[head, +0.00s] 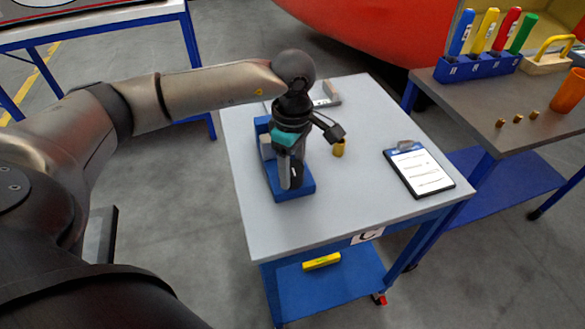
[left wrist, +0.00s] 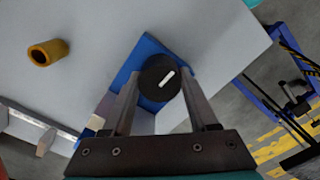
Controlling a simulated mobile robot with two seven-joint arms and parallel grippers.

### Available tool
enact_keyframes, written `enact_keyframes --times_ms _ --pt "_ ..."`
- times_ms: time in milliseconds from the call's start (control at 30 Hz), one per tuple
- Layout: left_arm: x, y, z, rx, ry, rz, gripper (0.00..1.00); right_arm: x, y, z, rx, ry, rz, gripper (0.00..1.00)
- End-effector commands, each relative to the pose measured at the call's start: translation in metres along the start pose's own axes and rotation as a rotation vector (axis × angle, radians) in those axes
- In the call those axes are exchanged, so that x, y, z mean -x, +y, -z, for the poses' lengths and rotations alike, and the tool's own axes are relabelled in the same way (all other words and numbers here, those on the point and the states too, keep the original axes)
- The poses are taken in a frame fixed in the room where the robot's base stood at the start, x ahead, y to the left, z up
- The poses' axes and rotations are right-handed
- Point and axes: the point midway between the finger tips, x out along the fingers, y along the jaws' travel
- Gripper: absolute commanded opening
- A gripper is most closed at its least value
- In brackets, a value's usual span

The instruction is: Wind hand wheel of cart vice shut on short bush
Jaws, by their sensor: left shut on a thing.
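The cart vice (head: 303,189) has a blue base and stands on the grey cart top, partly hidden by my left gripper (head: 290,178). Its blue base also shows in the left wrist view (left wrist: 140,52). The black hand wheel (left wrist: 158,82), a round disc with a white mark, sits between my left gripper's two fingers, which are shut on it from both sides. A brass bush (head: 339,148) stands on the cart top to the right of the vice, apart from it; it also shows in the left wrist view (left wrist: 48,52), with its hollow end visible. The vice jaws are mostly hidden. My right gripper is not in view.
A clipboard (head: 419,170) lies on the cart top (head: 330,215) at the right. A grey item (head: 328,94) lies at its back. A side table (head: 480,100) holds several coloured-handled tools, small brass pieces (head: 518,118) and an orange cup (head: 568,92).

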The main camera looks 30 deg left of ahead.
Motion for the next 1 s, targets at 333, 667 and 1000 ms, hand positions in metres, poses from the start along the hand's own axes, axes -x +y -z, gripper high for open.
enact_keyframes --times_ms 333,667,1000 --pt "0.0018 0.0009 -0.0004 -0.009 -0.003 -0.004 0.04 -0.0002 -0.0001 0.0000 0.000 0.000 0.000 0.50" --pt "0.0010 0.0005 -0.0002 -0.007 -0.002 -0.002 0.86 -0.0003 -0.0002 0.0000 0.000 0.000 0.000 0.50" --pt "0.0038 0.0005 -0.0002 -0.007 -0.001 -0.002 0.89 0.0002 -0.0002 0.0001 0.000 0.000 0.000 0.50"
